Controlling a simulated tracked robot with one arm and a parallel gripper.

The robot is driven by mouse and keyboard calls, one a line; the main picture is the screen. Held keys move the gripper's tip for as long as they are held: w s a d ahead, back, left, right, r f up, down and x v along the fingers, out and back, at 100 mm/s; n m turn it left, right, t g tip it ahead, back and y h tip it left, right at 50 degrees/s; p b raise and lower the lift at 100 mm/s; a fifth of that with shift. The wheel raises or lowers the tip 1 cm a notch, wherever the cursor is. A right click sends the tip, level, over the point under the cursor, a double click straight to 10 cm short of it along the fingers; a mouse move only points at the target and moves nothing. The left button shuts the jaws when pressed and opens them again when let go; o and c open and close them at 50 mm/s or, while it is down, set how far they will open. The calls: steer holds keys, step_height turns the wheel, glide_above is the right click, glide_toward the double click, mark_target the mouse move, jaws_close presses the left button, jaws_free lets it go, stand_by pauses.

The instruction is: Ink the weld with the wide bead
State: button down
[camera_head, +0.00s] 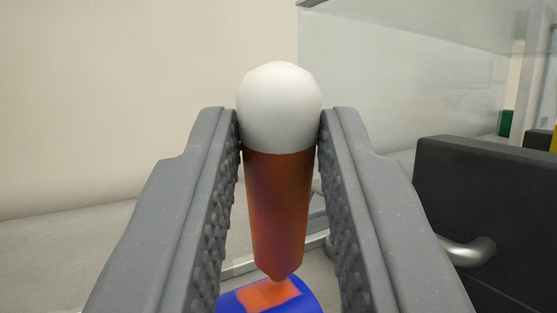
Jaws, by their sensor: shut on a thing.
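My gripper (280,120) is shut on a marker-like tool, its two grey ridged fingers on either side of the tool. The tool has a rounded white top (279,95) and a tapered orange-brown body (278,200) that narrows to a small tip at the bottom. Below the tip is a blue rounded object (235,300) with an orange patch (268,294) on it. The tip overlaps the edge of the patch in the picture; I cannot tell whether it touches. Most of the blue object is cut off by the lower edge. No weld bead is clearly visible.
A dark block (490,200) stands close on the right, with a curved metal handle (468,252) in front of it. A clear panel (400,80) stands behind. A pale wall (110,90) fills the left. A metal rail partly shows behind the gripper.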

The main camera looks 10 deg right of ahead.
steer(key=shift+w+d, duration=0.1)
steer(key=shift+d, duration=0.1)
steer(key=shift+s+a, duration=0.2)
steer(key=shift+a, duration=0.3)
steer(key=shift+s+a, duration=0.15)
steer(key=shift+a, duration=0.35)
steer(key=shift+w+d, duration=0.15)
steer(key=shift+d, duration=0.35)
stand_by(0.6)
step_height(320, 180, up, 7)
steer(key=p, duration=0.2)
stand_by(0.7)
stand_by(0.8)
